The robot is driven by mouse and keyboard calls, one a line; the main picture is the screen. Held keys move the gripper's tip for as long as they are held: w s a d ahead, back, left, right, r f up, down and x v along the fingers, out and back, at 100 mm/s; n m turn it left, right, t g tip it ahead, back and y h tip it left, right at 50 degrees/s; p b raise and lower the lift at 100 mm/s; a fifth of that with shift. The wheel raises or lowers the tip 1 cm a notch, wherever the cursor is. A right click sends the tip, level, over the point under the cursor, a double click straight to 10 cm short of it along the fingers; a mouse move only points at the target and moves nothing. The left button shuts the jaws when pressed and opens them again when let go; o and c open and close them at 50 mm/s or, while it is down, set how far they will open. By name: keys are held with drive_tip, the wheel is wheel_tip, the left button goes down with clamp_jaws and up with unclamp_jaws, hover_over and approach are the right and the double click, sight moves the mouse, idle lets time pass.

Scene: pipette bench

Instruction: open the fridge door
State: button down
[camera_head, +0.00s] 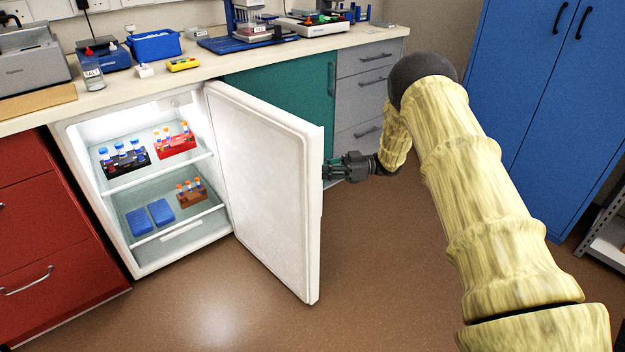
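The white fridge (140,262) stands under the bench at the left, its lit inside in view. Its door (265,190) is hinged on the right and swung wide open, its inner face towards me. My gripper (328,170) is at the door's free edge, on the outer side, with its fingers pointing left. The fingertips are partly hidden behind the door edge. I cannot tell whether they touch the door or a handle, or whether they are open or shut.
The fridge holds racks of tubes and blue boxes (162,211) on shelves. Red drawers (50,240) stand left, grey drawers (362,95) behind my gripper, and a blue cabinet (545,90) at right. The brown floor (370,260) in front is clear.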

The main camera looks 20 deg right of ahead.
drive_tip(key=shift+w+d+n+g, duration=0.35)
drive_tip(key=shift+w+d, duration=0.3)
drive_tip(key=shift+d, duration=0.3)
drive_tip(key=c, duration=1.5)
unclamp_jaws()
drive_tip(key=d, duration=1.2)
drive_tip(key=shift+s, duration=0.3)
